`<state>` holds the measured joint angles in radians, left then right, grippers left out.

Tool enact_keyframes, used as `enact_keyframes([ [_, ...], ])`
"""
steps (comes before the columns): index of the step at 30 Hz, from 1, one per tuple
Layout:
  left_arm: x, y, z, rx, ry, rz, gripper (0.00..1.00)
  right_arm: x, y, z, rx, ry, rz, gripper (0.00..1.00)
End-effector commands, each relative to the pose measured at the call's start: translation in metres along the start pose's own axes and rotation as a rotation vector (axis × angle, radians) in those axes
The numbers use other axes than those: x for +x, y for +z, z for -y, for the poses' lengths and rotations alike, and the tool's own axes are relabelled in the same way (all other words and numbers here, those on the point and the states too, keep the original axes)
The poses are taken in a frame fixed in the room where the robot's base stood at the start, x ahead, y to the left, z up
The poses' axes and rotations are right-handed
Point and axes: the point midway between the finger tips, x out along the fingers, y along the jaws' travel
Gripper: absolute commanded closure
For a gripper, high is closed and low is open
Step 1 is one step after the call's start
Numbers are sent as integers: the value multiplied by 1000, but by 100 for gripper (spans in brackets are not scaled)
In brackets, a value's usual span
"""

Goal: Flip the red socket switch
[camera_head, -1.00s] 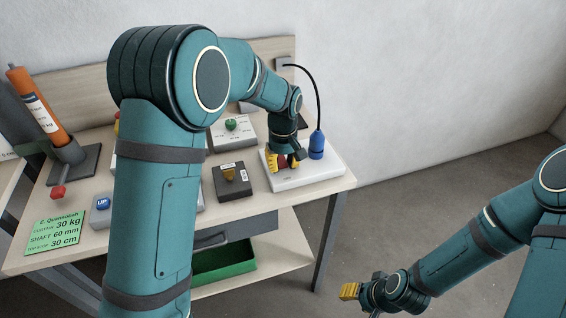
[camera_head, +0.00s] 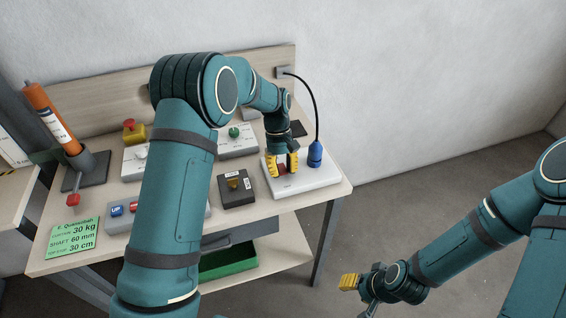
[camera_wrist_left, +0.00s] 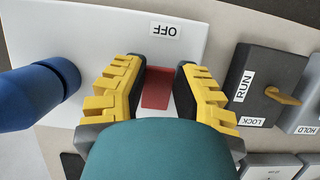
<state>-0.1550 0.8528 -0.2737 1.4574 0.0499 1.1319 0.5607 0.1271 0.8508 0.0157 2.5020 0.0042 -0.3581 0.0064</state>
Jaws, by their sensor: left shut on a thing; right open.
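The red socket switch (camera_wrist_left: 157,88) sits on a white socket board (camera_wrist_left: 200,40) with an "OFF" label (camera_wrist_left: 165,30) beside it. In the head view the board (camera_head: 310,182) is at the right end of the bench, and little of the switch shows. My left gripper (camera_head: 282,168) points down at the board; its yellow fingers are on both sides of the switch, shut on it. My right gripper (camera_head: 349,283) is open and empty, away from the bench at the lower right.
A blue plug (camera_head: 315,153) with a black cable stands upright on the board, close to my left gripper. A dark box with a yellow knob (camera_head: 236,188) is to the left. A green bin (camera_head: 228,262) is on the lower shelf.

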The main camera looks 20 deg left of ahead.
Motion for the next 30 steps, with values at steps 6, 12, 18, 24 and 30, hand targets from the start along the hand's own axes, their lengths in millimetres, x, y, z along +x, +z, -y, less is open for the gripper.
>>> enact_keyframes([
  [6,3,0,1,0,-3,24,100,-2,-2,0,1,1,-3,53],
  [12,4,1,1,0,-4,24,58,-1,-1,0,1,1,-3,53],
  [18,2,0,1,0,-2,21,38,-2,-1,0,1,1,-3,53],
  [24,0,0,0,0,-1,18,38,-2,-2,1,1,0,-4,53],
  [30,-23,-1,0,1,1,15,38,-2,-2,1,1,0,-4,53],
])
